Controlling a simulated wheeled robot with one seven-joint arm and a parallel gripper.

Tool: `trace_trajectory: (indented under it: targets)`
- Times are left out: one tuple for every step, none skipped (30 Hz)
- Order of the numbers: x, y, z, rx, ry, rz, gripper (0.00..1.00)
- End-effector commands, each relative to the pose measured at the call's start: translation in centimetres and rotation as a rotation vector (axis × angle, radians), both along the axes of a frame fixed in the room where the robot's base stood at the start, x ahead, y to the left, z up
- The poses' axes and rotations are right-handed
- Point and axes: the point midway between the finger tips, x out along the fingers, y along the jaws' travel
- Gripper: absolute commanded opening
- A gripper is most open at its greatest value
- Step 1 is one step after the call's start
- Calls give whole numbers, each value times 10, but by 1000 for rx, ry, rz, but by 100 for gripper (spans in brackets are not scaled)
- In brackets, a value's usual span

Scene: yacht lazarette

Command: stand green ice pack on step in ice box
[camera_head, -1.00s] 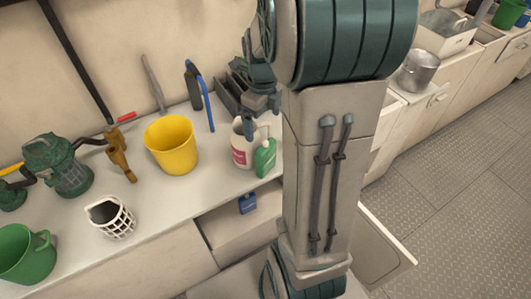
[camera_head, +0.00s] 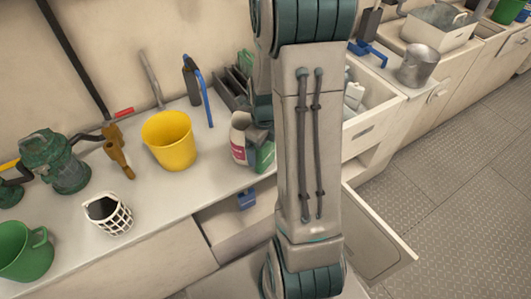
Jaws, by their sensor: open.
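A green object (camera_head: 265,157), perhaps the green ice pack, stands at the front edge of the white counter, right of a white jug with a red label (camera_head: 239,138). My arm hides part of it, so I cannot tell its full shape. My gripper (camera_head: 254,147) is open and low at the green object and the jug, mostly hidden behind my arm. I cannot tell whether it touches either. I cannot tell for sure which container is the ice box; an open white compartment (camera_head: 372,122) with white items inside shows right of my arm.
A yellow bucket (camera_head: 169,140), a white basket (camera_head: 108,214), a green jug (camera_head: 24,252) and a green lantern (camera_head: 53,162) stand on the counter (camera_head: 160,212). A blue item (camera_head: 247,198) is below the counter edge. A metal pot (camera_head: 417,66) stands at right. The floor (camera_head: 440,170) at right is clear.

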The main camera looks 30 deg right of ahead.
Motion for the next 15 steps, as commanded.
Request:
trace_trajectory:
  targets:
    - [-1,0,-5,1,3,0,98]
    - [0,0,-6,0,1,0,98]
    - [0,0,-7,0,0,0,98]
    - [0,0,-7,0,-1,0,98]
    - [0,0,-7,0,-1,0,98]
    - [0,0,-7,0,-1,0,98]
    - [0,0,-7,0,-1,0,98]
    - [0,0,-7,0,-1,0,98]
    - [0,0,-7,0,-1,0,98]
    - [0,0,-7,0,-1,0,93]
    - [0,0,-7,0,-1,0,84]
    - [0,0,-7,0,-1,0,73]
    - [0,0,-7,0,-1,0,65]
    - [0,0,-7,0,-1,0,56]
    - [0,0,-7,0,-1,0,45]
